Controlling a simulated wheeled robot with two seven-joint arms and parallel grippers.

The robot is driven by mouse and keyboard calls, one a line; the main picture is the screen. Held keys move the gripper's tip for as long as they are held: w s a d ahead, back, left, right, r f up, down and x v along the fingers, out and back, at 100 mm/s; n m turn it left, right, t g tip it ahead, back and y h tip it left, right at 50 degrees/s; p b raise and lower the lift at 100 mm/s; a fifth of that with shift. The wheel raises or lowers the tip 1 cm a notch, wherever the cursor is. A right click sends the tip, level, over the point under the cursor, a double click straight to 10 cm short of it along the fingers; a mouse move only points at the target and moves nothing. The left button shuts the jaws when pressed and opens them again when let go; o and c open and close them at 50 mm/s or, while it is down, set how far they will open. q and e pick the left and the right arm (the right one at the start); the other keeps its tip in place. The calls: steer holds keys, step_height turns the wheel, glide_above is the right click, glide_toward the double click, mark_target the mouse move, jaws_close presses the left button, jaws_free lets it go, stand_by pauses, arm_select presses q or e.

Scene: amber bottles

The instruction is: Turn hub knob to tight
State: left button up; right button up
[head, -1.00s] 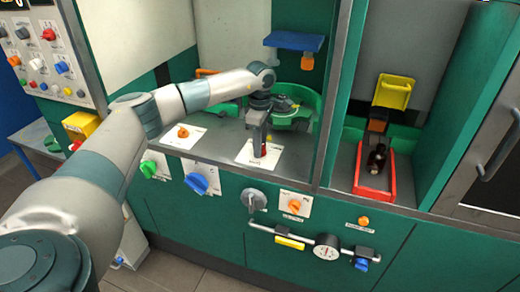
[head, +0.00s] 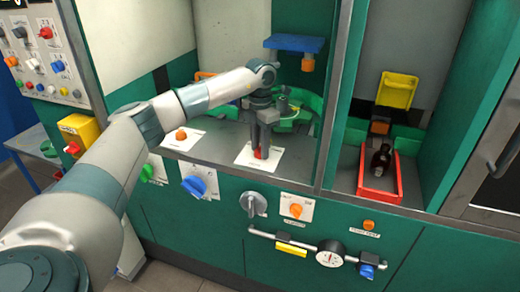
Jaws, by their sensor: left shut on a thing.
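The hub knob (head: 257,154) is a small red knob on a white label plate (head: 242,158) on the grey ledge, in the middle of the head view. My left gripper (head: 260,150) points straight down over it and is shut on it. The fingers hide most of the knob, so its pointer and the plate's markings cannot be read. My right gripper is not in view.
An orange knob (head: 181,135) sits on the ledge to the left. A green round fixture (head: 302,118) is close behind my gripper, under a blue bracket (head: 308,43). A red tray (head: 379,187) with a dark bottle (head: 381,160) stands right, beyond a post.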

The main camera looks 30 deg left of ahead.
arm_select(q)
steer(key=shift+r+n, duration=0.1)
steer(key=shift+n, duration=1.1)
steer(key=shift+w, duration=0.1)
steer(key=o, duration=1)
steer(key=shift+r+b, duration=0.1)
steer(key=shift+b, duration=0.25)
